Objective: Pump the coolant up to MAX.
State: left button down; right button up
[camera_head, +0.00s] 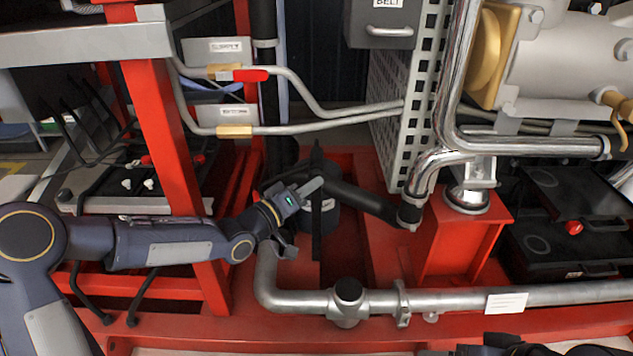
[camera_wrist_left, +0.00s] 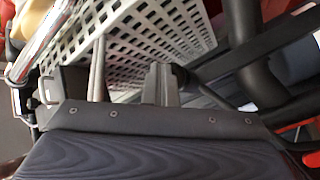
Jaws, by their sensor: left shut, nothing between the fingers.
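A dark round unit (camera_head: 329,222) with a small pale label stands on the red frame in the middle of the head view. A thin black upright bar (camera_head: 316,243), possibly a pump lever, crosses in front of it. My left gripper (camera_head: 314,186) is at the top of this unit, close to the bar; its fingers are shut and empty. I cannot tell whether they touch the bar. The left wrist view shows the gripper's grey finger parts (camera_wrist_left: 130,83) before a perforated panel. I cannot make out a coolant level or a MAX mark.
A red post (camera_head: 160,140) stands behind my left forearm. A perforated metal panel (camera_head: 388,120) and chrome pipe (camera_head: 452,90) rise to the right. A grey pipe (camera_head: 300,302) with a black cap (camera_head: 348,291) runs along the front. Thin pipes with a red valve handle (camera_head: 250,76) pass above.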

pick_arm(q)
jog(key=shift+s+b, duration=0.3)
jog(key=shift+s, duration=0.95)
jog(key=s+b, duration=0.1)
jog(key=s, duration=0.4)
dwell(2.2)
jog(key=s+n+y+p, duration=0.1)
jog(key=n+p, duration=0.1)
jog(key=n, duration=0.3)
jog(key=s+n+g+y+p, duration=0.1)
jog(key=n+p, duration=0.1)
jog(key=n, duration=0.3)
jog(key=s+n+g+y+p, duration=0.1)
jog(key=s+n+p, duration=0.1)
jog(key=n, duration=0.3)
jog(key=shift+r+p, duration=0.15)
jog(key=shift+p, duration=0.25)
